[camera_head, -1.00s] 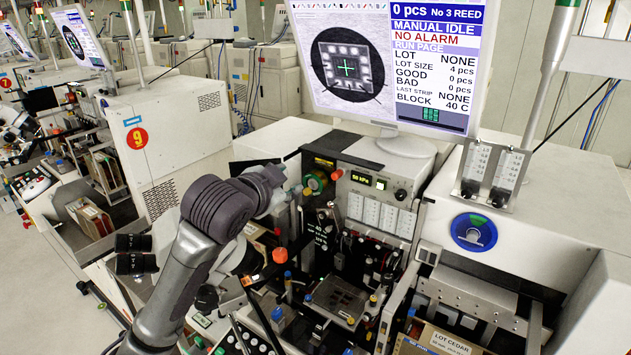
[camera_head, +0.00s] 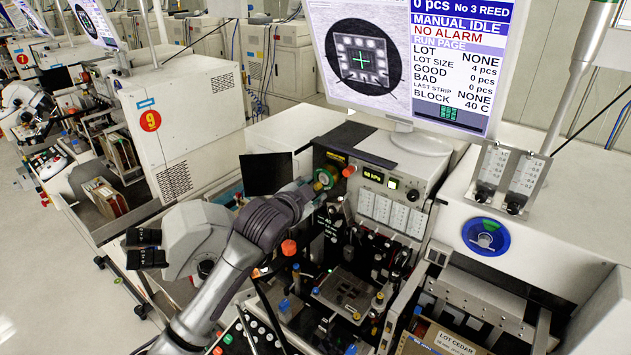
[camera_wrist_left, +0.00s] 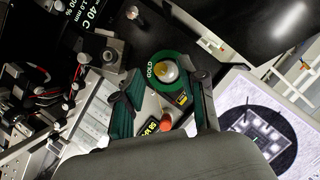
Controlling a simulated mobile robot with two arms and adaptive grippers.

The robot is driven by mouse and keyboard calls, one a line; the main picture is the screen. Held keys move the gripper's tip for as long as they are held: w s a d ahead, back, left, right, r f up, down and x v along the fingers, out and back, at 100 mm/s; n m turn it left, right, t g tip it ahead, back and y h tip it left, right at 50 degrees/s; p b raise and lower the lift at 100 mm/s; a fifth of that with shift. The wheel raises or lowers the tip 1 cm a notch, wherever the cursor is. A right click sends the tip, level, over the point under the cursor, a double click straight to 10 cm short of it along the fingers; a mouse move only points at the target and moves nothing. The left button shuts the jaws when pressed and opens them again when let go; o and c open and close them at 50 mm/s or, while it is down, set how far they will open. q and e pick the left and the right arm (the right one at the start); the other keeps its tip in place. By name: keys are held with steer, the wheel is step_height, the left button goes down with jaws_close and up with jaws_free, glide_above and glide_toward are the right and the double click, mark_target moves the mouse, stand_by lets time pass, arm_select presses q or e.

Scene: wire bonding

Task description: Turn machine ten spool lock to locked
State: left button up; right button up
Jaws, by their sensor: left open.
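My left gripper (camera_head: 313,190) is at the upper left of the front machine, beside the gold wire spool (camera_head: 326,179). In the left wrist view, its two fingers (camera_wrist_left: 165,92) are apart with nothing gripped between them. The spool (camera_wrist_left: 157,88) shows there as a green ring lettered GOLD with a pale, gold-toned hub (camera_wrist_left: 167,71), just beyond the fingertips. A red knob (camera_wrist_left: 166,120) lies between the fingers, nearer the palm; it also shows in the head view (camera_head: 349,171). I cannot tell which part is the spool lock or its setting. My right gripper is not in view.
A monitor (camera_head: 440,120) stands above the machine. The control panel (camera_head: 385,184) is right of the spool. A black plate (camera_head: 266,174) stands just left of it. A microscope (camera_head: 195,235) stands at left, and machine nine (camera_head: 190,100) is behind it.

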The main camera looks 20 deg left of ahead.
mark_target(319, 183)
arm_select(q)
steer(key=shift+x, duration=0.95)
steer(key=shift+w, duration=0.2)
steer(key=shift+f, duration=0.1)
jaws_close()
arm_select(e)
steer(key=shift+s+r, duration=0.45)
